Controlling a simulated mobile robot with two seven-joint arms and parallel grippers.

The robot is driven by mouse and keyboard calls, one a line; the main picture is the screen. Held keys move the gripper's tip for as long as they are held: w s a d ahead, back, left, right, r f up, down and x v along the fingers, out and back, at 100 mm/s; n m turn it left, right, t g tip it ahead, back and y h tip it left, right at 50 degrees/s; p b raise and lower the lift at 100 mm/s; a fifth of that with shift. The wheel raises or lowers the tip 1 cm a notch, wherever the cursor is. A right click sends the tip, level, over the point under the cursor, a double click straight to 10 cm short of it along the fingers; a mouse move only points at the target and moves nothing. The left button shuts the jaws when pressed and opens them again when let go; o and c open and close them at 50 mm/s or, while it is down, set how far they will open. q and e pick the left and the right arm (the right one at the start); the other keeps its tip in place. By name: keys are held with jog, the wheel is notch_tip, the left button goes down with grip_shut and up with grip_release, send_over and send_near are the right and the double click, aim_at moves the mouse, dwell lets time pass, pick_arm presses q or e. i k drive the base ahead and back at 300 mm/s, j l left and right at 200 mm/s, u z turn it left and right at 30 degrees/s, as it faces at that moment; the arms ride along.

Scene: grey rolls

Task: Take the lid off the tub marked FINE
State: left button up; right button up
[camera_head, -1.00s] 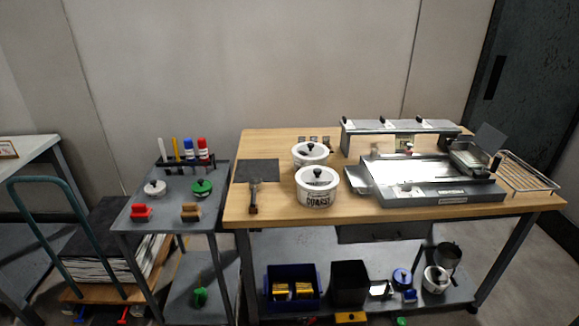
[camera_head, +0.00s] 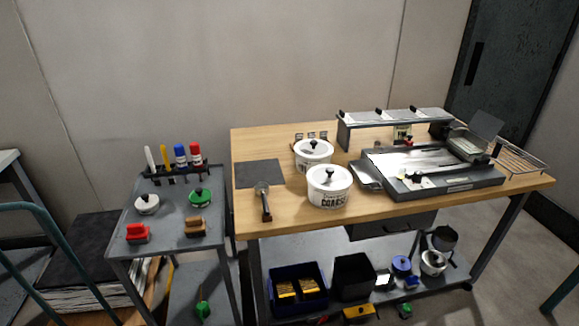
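Two white lidded tubs stand on the wooden workbench (camera_head: 290,205). The front tub (camera_head: 328,190) has a black knob on its lid and dark lettering that appears to read COARSE. The back tub (camera_head: 313,160) also has a white lid (camera_head: 314,146) with a black knob; its lower front is partly hidden by the front tub, and its marking cannot be read. Both lids are on. Neither of my grippers is in view.
A scraper-like tool (camera_head: 265,203) and a dark mat (camera_head: 259,173) lie left of the tubs. A grey machine (camera_head: 430,180) stands to their right. A grey cart (camera_head: 170,225) with markers, round pots and brushes stands left of the bench. Bins sit on the lower shelf.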

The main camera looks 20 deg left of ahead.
aim_at(312, 150)
jog(key=j, duration=1.3)
